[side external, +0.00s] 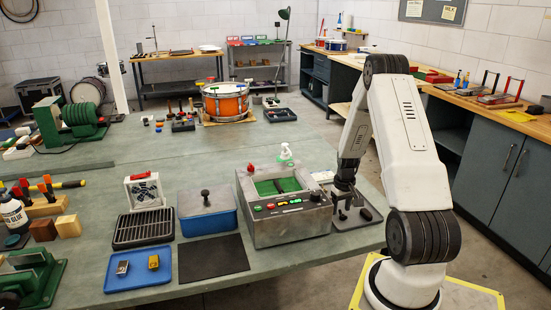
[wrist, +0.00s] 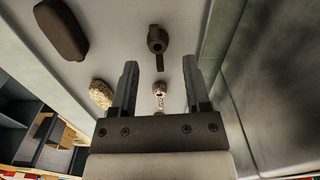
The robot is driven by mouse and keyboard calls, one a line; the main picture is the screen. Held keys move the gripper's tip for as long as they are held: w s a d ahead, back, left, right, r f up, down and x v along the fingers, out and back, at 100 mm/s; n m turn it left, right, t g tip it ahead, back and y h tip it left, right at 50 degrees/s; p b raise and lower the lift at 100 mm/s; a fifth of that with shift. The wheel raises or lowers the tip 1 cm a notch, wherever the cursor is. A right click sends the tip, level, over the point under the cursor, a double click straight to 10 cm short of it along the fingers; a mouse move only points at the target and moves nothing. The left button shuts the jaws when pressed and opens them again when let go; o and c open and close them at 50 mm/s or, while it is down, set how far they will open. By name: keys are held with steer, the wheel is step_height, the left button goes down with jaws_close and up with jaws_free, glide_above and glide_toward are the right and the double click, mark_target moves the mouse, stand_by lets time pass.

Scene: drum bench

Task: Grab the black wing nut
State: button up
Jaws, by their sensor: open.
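A dark rounded piece with a hole and a short stem (wrist: 157,40) lies just beyond the fingertips, in line with the gap. It may be the black wing nut, but its wings are not clear. A small mottled reddish piece (wrist: 159,90) shows between the fingers. Nothing is visibly gripped. In the side view my gripper (side external: 345,198) is low over a grey tray (side external: 352,228) at the bench's right end, partly hiding the small parts there.
A dark brown oblong block (wrist: 62,30) and a tan grainy piece (wrist: 101,94) lie on the tray's left in the wrist view. A grey machine with a green top (side external: 283,205) stands close left of the tray. The bench edge is near on the right.

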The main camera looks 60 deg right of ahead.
steer(key=shift+f, duration=0.6)
jaws_close()
